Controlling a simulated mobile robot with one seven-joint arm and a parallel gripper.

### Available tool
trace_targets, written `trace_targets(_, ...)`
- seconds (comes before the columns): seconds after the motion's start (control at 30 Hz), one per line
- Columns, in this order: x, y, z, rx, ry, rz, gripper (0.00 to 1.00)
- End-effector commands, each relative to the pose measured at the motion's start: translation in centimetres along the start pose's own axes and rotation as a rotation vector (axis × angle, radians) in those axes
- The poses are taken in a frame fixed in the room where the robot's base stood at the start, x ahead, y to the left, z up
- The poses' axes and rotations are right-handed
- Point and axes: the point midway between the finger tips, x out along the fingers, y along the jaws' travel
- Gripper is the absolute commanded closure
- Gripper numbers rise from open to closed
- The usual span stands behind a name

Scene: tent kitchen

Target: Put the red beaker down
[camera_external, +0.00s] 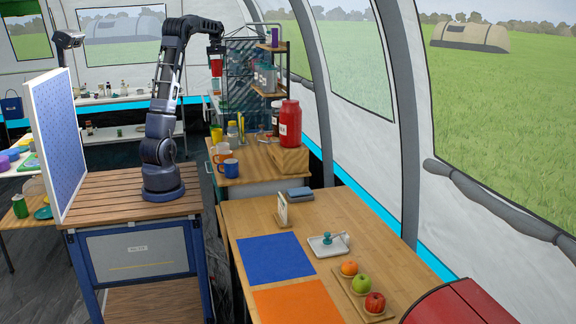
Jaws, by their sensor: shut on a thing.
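My arm reaches up and to the right, and my gripper (216,51) points down near the top middle of the view. It is shut on the red beaker (216,68), which hangs roughly upright below it. The beaker is small in the picture, and the fingers' exact hold on it is hard to make out. It appears above the far end of the wooden counter, in front of the wire rack. A pale and green thing shows just below the beaker; I cannot tell whether they touch.
The counter (258,186) holds a yellow cup (217,135), mugs (230,168), bottles and a large red jar (290,123). A shelf rack (268,90) stands behind. The nearer table has a blue mat (274,259), an orange mat (298,302), a white tray and fruit.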

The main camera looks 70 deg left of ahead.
Motion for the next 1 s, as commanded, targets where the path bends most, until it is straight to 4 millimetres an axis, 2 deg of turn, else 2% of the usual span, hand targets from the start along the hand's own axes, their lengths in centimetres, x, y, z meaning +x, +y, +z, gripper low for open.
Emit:
trace_targets(0.27, 0.1, 6.3, 3.3, 0.111, 0.0, -0.001, 0.57)
trace_targets(0.47, 0.1, 12.9, 7.8, 0.235, 0.001, -0.001, 0.57)
trace_targets(0.7, 0.2, 20.8, 14.8, 0.399, 0.001, -0.003, 0.57)
trace_targets(0.87, 0.2, 25.5, 20.1, 0.507, 0.002, -0.004, 0.57)
trace_targets(1.0, 0.2, 29.1, 25.0, 0.602, 0.002, -0.004, 0.57)
